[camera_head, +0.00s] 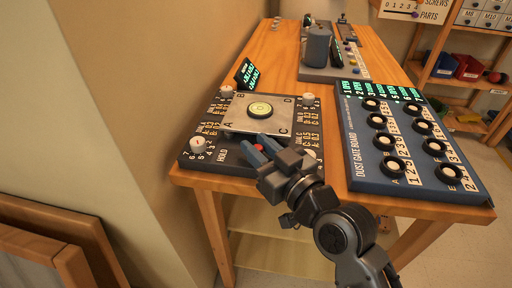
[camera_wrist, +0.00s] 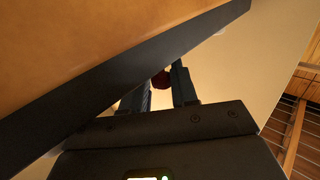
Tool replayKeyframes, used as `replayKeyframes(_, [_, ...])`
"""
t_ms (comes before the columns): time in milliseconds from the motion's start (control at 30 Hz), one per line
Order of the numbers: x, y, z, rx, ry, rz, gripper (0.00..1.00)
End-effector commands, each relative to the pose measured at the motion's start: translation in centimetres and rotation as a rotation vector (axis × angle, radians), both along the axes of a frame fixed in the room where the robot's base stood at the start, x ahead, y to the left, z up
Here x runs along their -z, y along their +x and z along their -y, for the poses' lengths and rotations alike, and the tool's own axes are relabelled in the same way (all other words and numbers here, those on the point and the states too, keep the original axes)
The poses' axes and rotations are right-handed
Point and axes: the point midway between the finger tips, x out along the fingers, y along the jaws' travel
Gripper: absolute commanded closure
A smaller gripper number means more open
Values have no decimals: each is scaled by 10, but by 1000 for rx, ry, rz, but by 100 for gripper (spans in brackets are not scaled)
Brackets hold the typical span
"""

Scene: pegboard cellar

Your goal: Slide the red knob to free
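The red knob (camera_head: 258,147) sits at the front edge of a black panel box (camera_head: 190,166), to the right of the word HOLD. In the wrist view the red knob (camera_wrist: 161,80) shows dark red between the tips of my gripper (camera_wrist: 164,84). My gripper (camera_head: 259,147) reaches in from the front, with one blue-grey finger on each side of the knob. The fingers are apart, and I cannot tell whether either touches the knob. The word FREE is not visible; my gripper covers the panel's front right part.
The box carries a metal plate (camera_head: 240,121) with a round green level (camera_head: 260,110), white corner knobs and a small lit display (camera_head: 247,75). A blue dust gate board (camera_head: 375,180) with several black knobs stands to the right. A grey machine (camera_head: 317,45) stands behind on the wooden table (camera_head: 275,50).

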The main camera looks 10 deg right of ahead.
Motion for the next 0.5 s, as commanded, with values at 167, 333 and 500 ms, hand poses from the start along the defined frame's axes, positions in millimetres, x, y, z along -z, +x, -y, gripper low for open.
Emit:
replayKeyframes(167, [0,0,1,3,-1,0,72])
replayKeyframes(333, [0,-3,3,3,-1,0,72])
replayKeyframes(500, [2,-24,12,3,-2,-1,72])
